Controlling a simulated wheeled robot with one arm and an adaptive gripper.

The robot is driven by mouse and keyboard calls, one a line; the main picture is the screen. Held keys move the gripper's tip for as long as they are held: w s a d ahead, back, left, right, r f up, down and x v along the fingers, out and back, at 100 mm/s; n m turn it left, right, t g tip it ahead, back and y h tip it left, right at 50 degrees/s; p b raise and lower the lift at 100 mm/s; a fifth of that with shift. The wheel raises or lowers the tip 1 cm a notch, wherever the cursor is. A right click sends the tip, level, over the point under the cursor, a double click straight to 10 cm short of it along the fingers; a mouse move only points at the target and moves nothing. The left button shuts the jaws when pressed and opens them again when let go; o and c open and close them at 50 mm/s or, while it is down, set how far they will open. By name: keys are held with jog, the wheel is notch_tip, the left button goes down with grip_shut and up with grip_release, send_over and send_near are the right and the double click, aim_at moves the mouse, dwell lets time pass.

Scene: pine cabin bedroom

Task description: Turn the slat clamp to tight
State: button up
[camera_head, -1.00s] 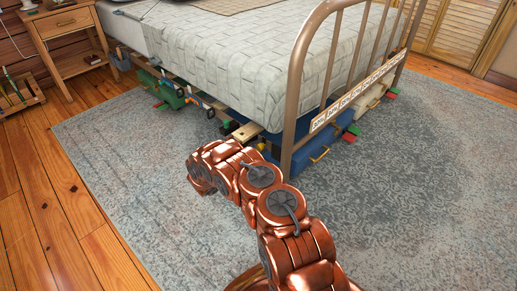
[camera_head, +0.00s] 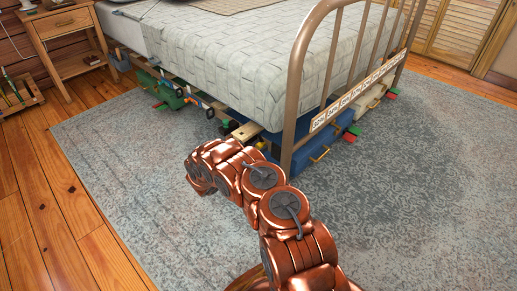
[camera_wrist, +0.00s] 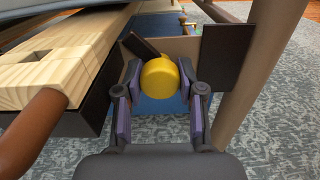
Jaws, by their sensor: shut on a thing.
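In the wrist view a round yellow knob (camera_wrist: 159,77), which appears to belong to the slat clamp, sits between the two fingers of my gripper (camera_wrist: 160,88). The fingers are shut on it, one pad at each side. A dark bar (camera_wrist: 139,46) slants from behind the knob to the upper left. Pale wooden slats (camera_wrist: 60,62) lie left of the gripper. In the head view my arm reaches to the bed's near corner, and my gripper and the knob are mostly hidden there.
A brown bed post (camera_wrist: 262,70) stands close to the gripper's right, with a dark plate (camera_wrist: 226,57) beside it. A brown rod (camera_wrist: 32,130) is near on the left. Under the bed are a blue case (camera_head: 315,154) and a green case (camera_head: 172,97). The rug (camera_head: 130,170) in front is clear.

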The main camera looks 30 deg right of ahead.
jog(key=shift+s+d+r, duration=0.1)
jog(key=shift+d+r, duration=0.15)
jog(key=shift+d, duration=0.1)
jog(key=o, duration=1.1)
jog(key=shift+o, duration=0.2)
jog(key=shift+a, duration=0.1)
jog(key=shift+w, duration=0.2)
